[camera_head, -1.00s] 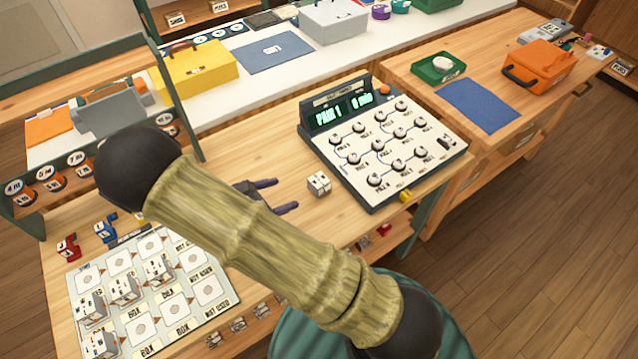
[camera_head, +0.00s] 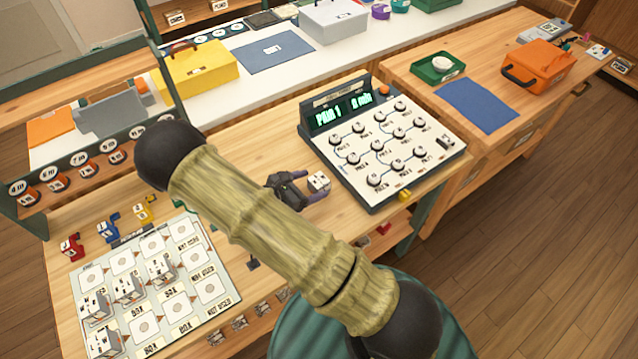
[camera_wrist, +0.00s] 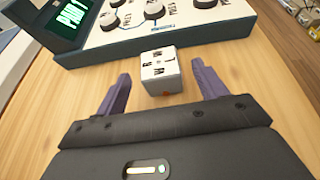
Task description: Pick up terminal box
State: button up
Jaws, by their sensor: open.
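The terminal box (camera_head: 318,181) is a small white cube with dark markings on the wooden bench, just left of the dial panel. In the wrist view the terminal box (camera_wrist: 160,71) sits ahead of my gripper (camera_wrist: 162,88), roughly centred between the two purple fingertips. My gripper is open, with a finger on each side and a gap to the box on both. In the head view my gripper (camera_head: 308,189) is beside the box, and my arm hides part of the bench behind it.
The dial panel (camera_head: 395,155) with lit display stands right behind the box. A board (camera_head: 205,262) with several white boxes lies at left. A yellow clamp (camera_head: 145,208) and red and blue ones stand behind it. A rack (camera_head: 70,165) rises at far left.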

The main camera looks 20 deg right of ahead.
aim_at(321, 181)
jog(key=p+x, duration=0.1)
jog(key=x, duration=0.4)
jog(key=shift+f, duration=0.1)
dwell(0.3)
jog(key=c, duration=1.1)
jog(key=shift+a, duration=0.1)
notch_tip(321, 181, up, 10)
jog(key=shift+r+b, duration=0.1)
jog(key=shift+b, duration=0.3)
